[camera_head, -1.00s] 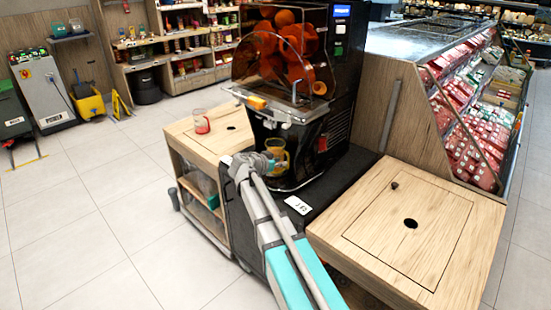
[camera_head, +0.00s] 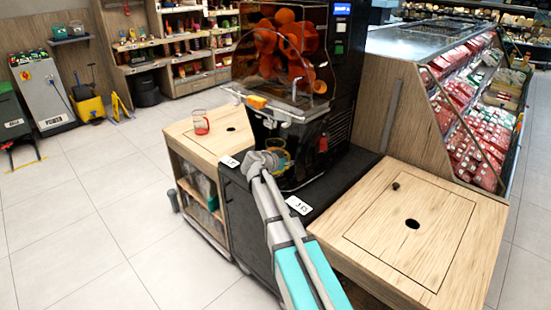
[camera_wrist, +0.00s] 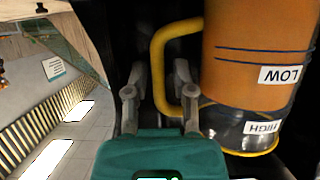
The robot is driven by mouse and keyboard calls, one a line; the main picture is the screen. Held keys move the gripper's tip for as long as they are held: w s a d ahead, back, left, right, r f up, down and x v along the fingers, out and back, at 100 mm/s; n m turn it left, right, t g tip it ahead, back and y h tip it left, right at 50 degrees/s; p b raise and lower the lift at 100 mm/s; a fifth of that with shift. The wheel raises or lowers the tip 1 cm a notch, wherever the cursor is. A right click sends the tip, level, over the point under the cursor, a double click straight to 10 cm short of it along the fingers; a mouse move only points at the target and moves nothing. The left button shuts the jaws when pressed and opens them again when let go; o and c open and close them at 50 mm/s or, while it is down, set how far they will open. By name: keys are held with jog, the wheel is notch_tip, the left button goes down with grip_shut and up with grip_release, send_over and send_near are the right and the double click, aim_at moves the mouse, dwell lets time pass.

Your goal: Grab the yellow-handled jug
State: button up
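The jug (camera_head: 281,162) stands under the spout area of the orange juicer (camera_head: 290,100), partly hidden by my arm. In the wrist view the jug (camera_wrist: 255,60) fills the right side, with orange contents, LOW and HIGH labels and a yellow handle (camera_wrist: 158,72) facing my gripper. My gripper (camera_wrist: 160,70) is open, with one finger on each side of the handle's upright bar. Dark gaps show between the fingers and the handle. In the head view the gripper is mostly hidden behind my wrist.
A clear cup with red (camera_head: 201,124) stands on the left wooden counter (camera_head: 190,137). The right wooden counter (camera_head: 350,225) has a round hole and a small dark knob. The juicer's dark housing surrounds the jug closely. A white price card (camera_head: 299,205) lies on the black ledge.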

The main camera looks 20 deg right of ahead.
dwell(0.3)
grip_shut()
jog(key=shift+r, duration=0.15)
dwell(0.4)
notch_tip(320, 180, up, 3)
jog(key=p, duration=0.3)
jog(key=shift+r+p, duration=0.2)
jog(key=shift+p, duration=0.2)
jog(key=s+a, duration=0.9)
jog(key=a, duration=0.6)
jog(key=shift+s+a, duration=0.15)
jog(key=shift+s, duration=0.05)
jog(key=shift+f, duration=0.1)
